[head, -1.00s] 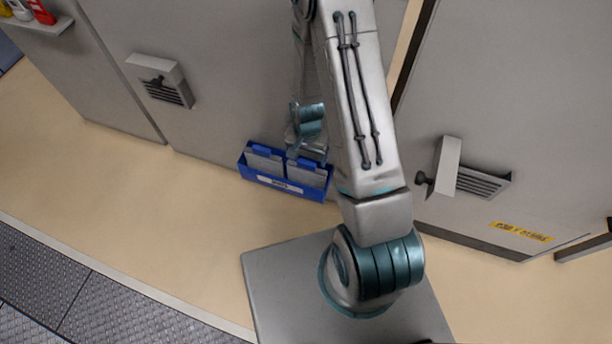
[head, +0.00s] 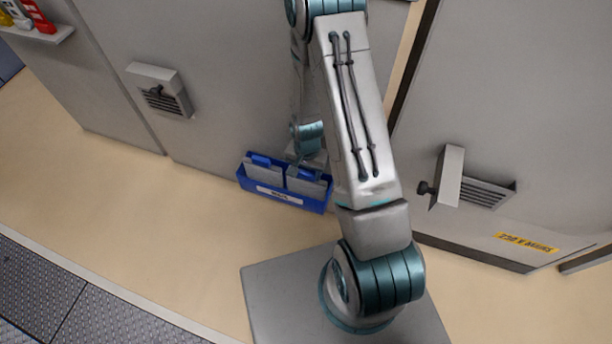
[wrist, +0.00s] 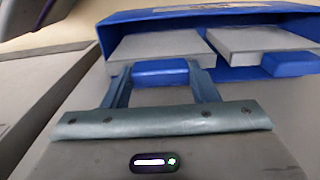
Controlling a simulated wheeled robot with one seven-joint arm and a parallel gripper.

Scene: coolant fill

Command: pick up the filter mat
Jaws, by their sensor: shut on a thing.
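The filter mats are grey with blue tabs and sit in a blue bin (head: 318,206) on the floor against the cabinet. My gripper (wrist: 161,72) is shut on the blue tab of one filter mat (wrist: 158,45), with a finger on each side of the tab. This appears to be the right-hand mat (head: 305,186) in the head view, still within the bin. In the head view my gripper is above the bin, partly hidden by my arm.
A second mat (wrist: 262,40) sits beside it in the bin. Grey cabinets with vents (head: 162,92) stand behind. A shelf with bottles (head: 36,34) is at upper left. The floor (head: 140,200) left of the bin is clear.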

